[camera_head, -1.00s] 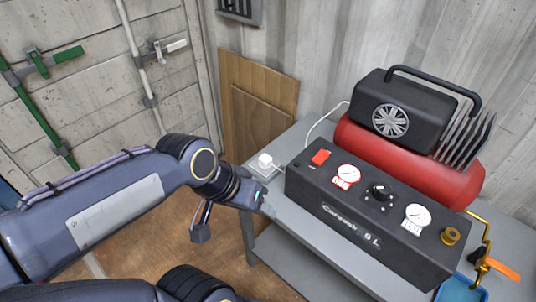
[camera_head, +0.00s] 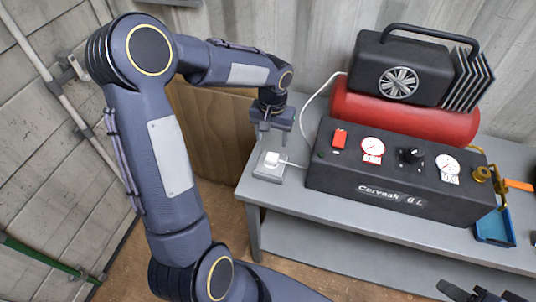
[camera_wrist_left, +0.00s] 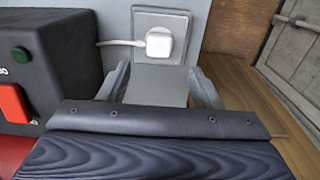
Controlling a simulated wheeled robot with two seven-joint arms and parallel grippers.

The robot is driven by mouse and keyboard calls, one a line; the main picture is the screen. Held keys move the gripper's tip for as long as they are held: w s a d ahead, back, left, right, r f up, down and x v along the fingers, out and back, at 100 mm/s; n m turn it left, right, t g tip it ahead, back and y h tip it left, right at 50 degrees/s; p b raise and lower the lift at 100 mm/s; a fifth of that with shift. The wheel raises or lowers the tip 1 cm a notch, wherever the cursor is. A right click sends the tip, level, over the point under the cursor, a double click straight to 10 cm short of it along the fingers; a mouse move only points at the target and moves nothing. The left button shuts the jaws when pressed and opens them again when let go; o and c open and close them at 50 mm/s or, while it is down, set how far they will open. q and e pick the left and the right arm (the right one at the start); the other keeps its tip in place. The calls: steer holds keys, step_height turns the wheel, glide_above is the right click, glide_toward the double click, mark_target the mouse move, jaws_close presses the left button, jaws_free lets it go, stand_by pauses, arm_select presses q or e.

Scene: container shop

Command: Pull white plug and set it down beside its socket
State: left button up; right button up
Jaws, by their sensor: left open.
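The white plug (camera_head: 272,158) sits in its grey socket plate (camera_head: 267,174) on the left end of the grey table, with a white cord running from it to the compressor. My left gripper (camera_head: 271,142) is open and points down just above and behind the plug, apart from it. In the left wrist view the plug (camera_wrist_left: 159,42) and the socket plate (camera_wrist_left: 176,18) lie beyond the gap between the open fingers (camera_wrist_left: 160,82). A dark gripper at the lower right edge of the head view, my right gripper (camera_head: 480,294), is only partly in view.
The black compressor panel (camera_head: 395,180) with a red switch (camera_head: 340,138) and gauges stands right of the socket. A red tank (camera_head: 400,110) is behind it. A blue tray (camera_head: 494,228) is at the right. The grey table (camera_head: 290,198) has bare surface in front of the socket.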

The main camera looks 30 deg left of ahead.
mark_target(272, 156)
arm_select(q)
steer(key=shift+d, duration=0.15)
steer(key=shift+f, duration=0.15)
step_height(272, 156, down, 9)
steer(key=b, duration=0.7)
stand_by(1.0)
jaws_close()
steer(key=shift+r, duration=0.2)
